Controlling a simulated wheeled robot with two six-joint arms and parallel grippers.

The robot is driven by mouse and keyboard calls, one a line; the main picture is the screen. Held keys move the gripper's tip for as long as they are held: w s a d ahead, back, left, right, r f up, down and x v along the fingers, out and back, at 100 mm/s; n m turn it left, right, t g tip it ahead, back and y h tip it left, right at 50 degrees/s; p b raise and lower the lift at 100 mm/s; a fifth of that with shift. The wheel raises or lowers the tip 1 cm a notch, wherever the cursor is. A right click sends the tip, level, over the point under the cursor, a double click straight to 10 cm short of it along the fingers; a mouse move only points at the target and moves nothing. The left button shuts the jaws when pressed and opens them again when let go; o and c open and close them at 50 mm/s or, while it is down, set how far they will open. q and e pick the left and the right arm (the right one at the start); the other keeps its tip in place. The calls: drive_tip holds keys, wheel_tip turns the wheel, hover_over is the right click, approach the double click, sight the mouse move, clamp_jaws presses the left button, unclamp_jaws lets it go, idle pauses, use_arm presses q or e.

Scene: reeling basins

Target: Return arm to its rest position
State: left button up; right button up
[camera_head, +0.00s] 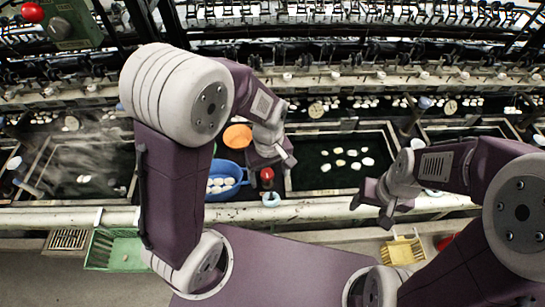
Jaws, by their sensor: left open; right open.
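My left gripper (283,157) is at the end of the arm on the left. It hangs in front of the reeling basins, just right of a blue bowl (233,170) with white cocoons in it, and looks empty. My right gripper (372,208) points left and down near the front rail, below a dark basin (330,180) with several pale cocoons floating in it. It is open and holds nothing that I can see. Part of the blue bowl is hidden by my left arm.
An orange disc (238,136) is behind the blue bowl. A red-topped object (267,174) stands close to my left gripper. A pale rail (320,208) runs along the front. A green tray (117,252) and a yellow basket (401,249) lie below it. Reeling machinery fills the back.

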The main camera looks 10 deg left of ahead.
use_arm(q)
drive_tip(key=s+a+r+m+t, duration=0.1)
drive_tip(key=s+a+m, duration=0.3)
drive_tip(key=a+m, duration=0.3)
drive_tip(key=shift+s+a+t, duration=0.15)
drive_tip(key=shift+a+t, duration=0.15)
drive_tip(key=shift+a, duration=0.1)
drive_tip(key=shift+s+a+r, duration=0.1)
drive_tip(key=shift+s, duration=0.05)
idle(0.6)
